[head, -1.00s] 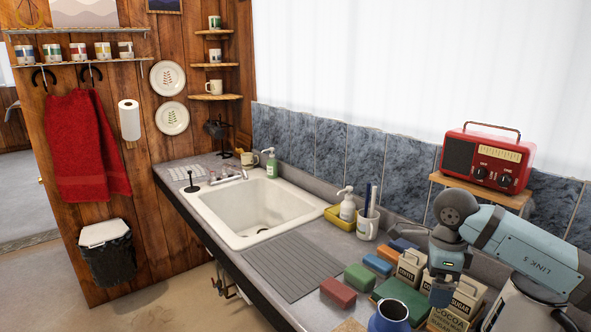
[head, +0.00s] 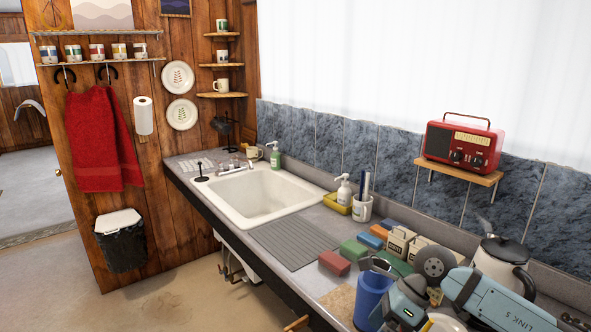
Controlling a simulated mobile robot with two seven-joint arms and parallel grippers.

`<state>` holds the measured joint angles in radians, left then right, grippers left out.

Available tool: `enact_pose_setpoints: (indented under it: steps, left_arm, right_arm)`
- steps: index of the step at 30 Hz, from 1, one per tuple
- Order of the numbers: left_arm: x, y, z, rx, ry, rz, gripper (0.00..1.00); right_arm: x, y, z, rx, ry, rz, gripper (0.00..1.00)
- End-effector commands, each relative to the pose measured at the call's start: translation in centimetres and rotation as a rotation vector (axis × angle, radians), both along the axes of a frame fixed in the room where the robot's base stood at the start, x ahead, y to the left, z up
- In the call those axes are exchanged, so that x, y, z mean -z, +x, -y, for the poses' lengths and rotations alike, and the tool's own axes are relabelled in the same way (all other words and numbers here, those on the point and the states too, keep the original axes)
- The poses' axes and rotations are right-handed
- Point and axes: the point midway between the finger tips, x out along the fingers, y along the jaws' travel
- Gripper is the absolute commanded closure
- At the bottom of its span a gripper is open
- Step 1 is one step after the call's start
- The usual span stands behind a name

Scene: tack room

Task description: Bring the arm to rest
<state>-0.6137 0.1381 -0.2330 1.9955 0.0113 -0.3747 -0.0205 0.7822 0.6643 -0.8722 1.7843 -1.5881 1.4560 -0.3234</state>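My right arm comes in from the right edge in the head view, over the near right end of the counter (head: 285,284). Its pale blue link and dark grey joint lead to my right gripper (head: 385,290), which is low beside a blue jug (head: 372,300). I cannot tell whether it touches the jug. The fingers are not clear, so their opening cannot be made out, and no held thing can be made out. My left gripper is out of view.
A red radio (head: 462,146) sits on a wall shelf. The sink (head: 262,197) and grey drainer mat (head: 294,244) are clear.

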Motion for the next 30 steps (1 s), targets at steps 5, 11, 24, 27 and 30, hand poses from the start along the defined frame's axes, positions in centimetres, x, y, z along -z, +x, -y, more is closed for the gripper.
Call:
enact_pose_setpoints:
  steps: [5, 11, 24, 27, 30]
  left_arm:
    - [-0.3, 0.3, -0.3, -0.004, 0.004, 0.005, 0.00]
    - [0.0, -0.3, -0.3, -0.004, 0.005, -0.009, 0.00]
    - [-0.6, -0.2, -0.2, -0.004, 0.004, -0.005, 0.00]
    - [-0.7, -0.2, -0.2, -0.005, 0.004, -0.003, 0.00]
    - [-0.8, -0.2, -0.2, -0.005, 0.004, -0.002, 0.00]
  right_arm:
    - [0.6, -4.6, -7.2, 0.148, 0.449, -0.247, 0.00]
    - [-0.7, -6.6, -10.5, 0.486, 0.936, -0.621, 0.00]
    - [11.7, -9.1, -1.7, 1.676, 1.525, -1.594, 0.00]
    - [17.0, -12.7, 0.8, 1.991, 1.528, -1.807, 0.00]
    - [21.0, -16.6, 2.4, -1.975, -1.312, 1.737, 0.00]
